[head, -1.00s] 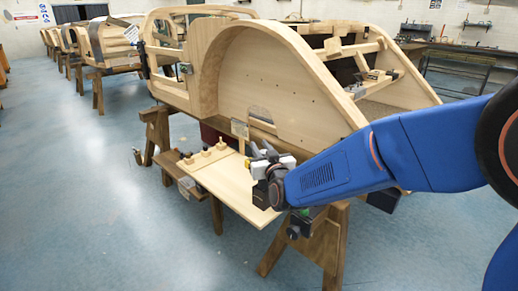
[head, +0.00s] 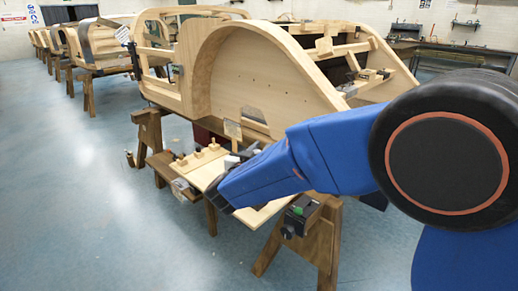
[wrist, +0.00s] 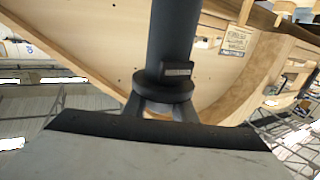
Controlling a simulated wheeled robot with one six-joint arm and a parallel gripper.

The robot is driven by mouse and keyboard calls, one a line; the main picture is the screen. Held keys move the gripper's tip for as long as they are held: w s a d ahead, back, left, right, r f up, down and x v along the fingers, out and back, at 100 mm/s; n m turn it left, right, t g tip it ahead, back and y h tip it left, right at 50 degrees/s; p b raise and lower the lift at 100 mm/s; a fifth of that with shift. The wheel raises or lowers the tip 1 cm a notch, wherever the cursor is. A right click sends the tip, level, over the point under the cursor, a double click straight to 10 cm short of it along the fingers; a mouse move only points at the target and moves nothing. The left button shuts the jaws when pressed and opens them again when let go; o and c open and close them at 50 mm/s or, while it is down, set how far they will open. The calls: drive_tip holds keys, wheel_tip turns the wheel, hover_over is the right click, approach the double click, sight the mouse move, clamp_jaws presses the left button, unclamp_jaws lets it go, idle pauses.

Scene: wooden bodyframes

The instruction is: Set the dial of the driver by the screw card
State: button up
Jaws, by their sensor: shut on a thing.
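My gripper (wrist: 160,108) is shut on the driver (wrist: 176,30), a dark grey cylinder standing upright in the middle of the wrist view. A wider dark collar (wrist: 163,92) and a small raised block (wrist: 178,69) show near the jaws; I cannot read any dial mark. The screw card (wrist: 234,40), a small tan card with a pale printed panel, is to the right of the driver; its print is too small to read. In the head view the card (head: 232,130) stands at the back of the pale board (head: 199,174). My blue arm largely hides the gripper and driver there.
Several wooden pegs or blocks (head: 198,153) stand on the board's left part. A black device with a green top (head: 297,214) sits at the board's right end, by a trestle. The large wooden bodyframe (head: 270,85) rises behind. Open floor (head: 80,210) lies to the left.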

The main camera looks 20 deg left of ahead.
drive_tip(key=shift+d+m+h, duration=0.2)
drive_tip(key=shift+m+h, duration=0.3)
drive_tip(key=shift+h, duration=0.6)
drive_tip(key=o, duration=1)
drive_tip(key=shift+o, duration=0.2)
drive_tip(key=s+a, duration=0.2)
drive_tip(key=s, duration=1.5)
drive_tip(key=shift+s, duration=0.15)
drive_tip(key=shift+a, duration=0.1)
